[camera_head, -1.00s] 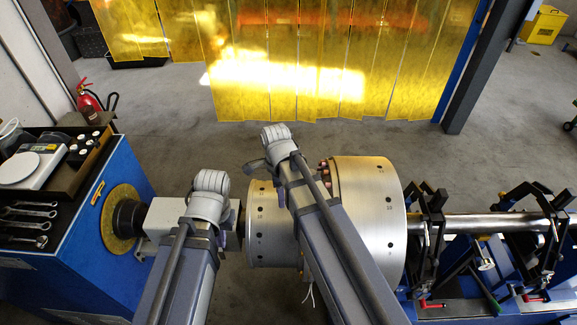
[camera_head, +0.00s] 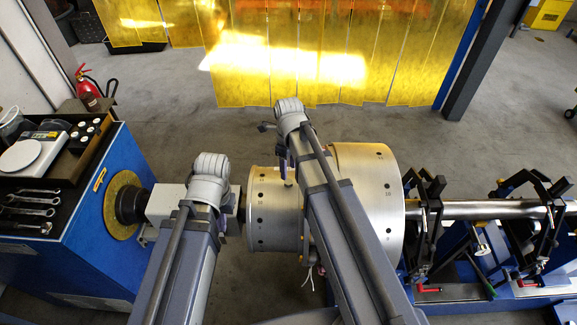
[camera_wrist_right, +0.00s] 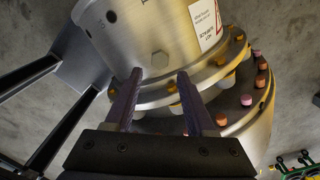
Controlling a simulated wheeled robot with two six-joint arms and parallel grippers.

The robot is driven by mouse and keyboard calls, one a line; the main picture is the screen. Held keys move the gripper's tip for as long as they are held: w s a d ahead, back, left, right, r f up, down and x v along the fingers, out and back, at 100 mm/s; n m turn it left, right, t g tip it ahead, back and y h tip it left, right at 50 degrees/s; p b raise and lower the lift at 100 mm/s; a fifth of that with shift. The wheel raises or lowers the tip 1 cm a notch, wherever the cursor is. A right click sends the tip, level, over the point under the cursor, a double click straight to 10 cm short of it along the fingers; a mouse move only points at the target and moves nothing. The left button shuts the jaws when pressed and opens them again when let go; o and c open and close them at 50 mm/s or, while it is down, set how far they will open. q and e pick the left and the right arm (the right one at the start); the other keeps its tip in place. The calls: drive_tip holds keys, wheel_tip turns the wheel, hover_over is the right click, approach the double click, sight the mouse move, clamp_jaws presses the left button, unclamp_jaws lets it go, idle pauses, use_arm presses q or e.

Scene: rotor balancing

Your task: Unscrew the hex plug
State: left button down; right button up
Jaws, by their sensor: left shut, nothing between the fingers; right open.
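The hex plug (camera_wrist_right: 159,60) shows in the right wrist view as a dull metal hex head on the curved side of the silver rotor (camera_wrist_right: 185,30). My right gripper (camera_wrist_right: 159,73) is open, with its two purple fingers at either side of the plug's line and the plug just past the tips. Nothing is between the fingers. In the head view the rotor (camera_head: 375,200) lies under my right gripper (camera_head: 286,165), which is partly hidden by its own arm. My left gripper (camera_head: 207,188) is left of the rotor, over the pale spindle housing; its fingertips are hidden. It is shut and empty.
Orange and pink bolt heads (camera_wrist_right: 246,100) ring the rotor's flange near the right finger. A blue machine cabinet (camera_head: 90,235) with wrenches (camera_head: 32,198) and a scale (camera_head: 30,152) stands at left. Black clamp supports (camera_head: 425,225) hold the shaft (camera_head: 465,209) at right.

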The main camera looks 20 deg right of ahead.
sight(289, 181)
wheel_tip(289, 181, down, 6)
drive_tip(key=b, duration=0.5)
drive_tip(key=shift+f, duration=0.1)
drive_tip(key=shift+c, duration=0.3)
clamp_jaws()
